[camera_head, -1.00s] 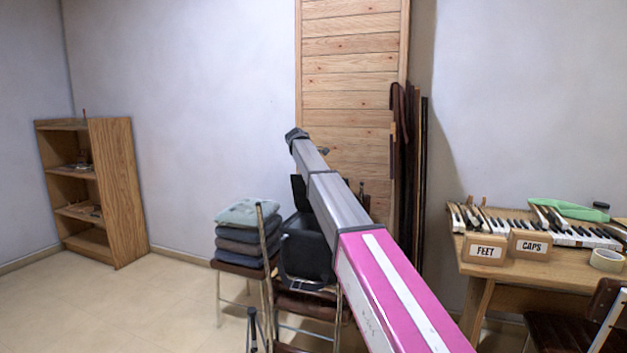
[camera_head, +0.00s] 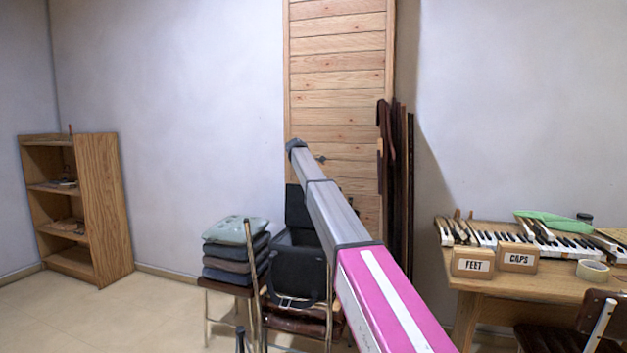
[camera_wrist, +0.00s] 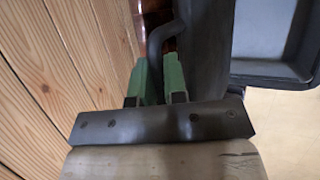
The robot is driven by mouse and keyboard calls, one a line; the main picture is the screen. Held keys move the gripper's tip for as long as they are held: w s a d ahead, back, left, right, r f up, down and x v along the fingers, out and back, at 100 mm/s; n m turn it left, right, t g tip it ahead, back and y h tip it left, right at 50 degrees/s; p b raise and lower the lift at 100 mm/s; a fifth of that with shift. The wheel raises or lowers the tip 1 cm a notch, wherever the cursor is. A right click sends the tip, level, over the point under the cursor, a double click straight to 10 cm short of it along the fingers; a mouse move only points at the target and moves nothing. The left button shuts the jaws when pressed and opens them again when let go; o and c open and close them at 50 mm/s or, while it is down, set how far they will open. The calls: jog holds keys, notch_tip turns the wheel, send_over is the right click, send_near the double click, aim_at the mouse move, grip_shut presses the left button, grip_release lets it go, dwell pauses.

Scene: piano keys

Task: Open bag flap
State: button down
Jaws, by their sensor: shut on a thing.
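The black bag (camera_head: 302,262) sits on a chair, partly behind my arm in the head view. Its dark flap (camera_head: 297,207) stands raised behind the body. In the wrist view the flap is a dark upright panel (camera_wrist: 207,45), and the bag's open grey-blue inside (camera_wrist: 270,40) shows to its right. My gripper (camera_wrist: 158,75), with green fingers, is close together beside the flap's left side. A dark curved piece, seemingly the flap's edge or handle, runs between the fingers. In the head view my gripper is hidden.
A wooden door (camera_head: 337,80) stands close behind the bag; its planks fill the wrist view's left. Folded cushions (camera_head: 236,250) are stacked on a chair to the left. A table (camera_head: 540,278) with piano keys and labelled boxes is at right. Open floor lies at left.

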jog(key=c, duration=1.2)
grip_release()
jog(key=v, duration=1)
jog(key=shift+s+a+r, duration=0.2)
jog(key=shift+a+r, duration=0.05)
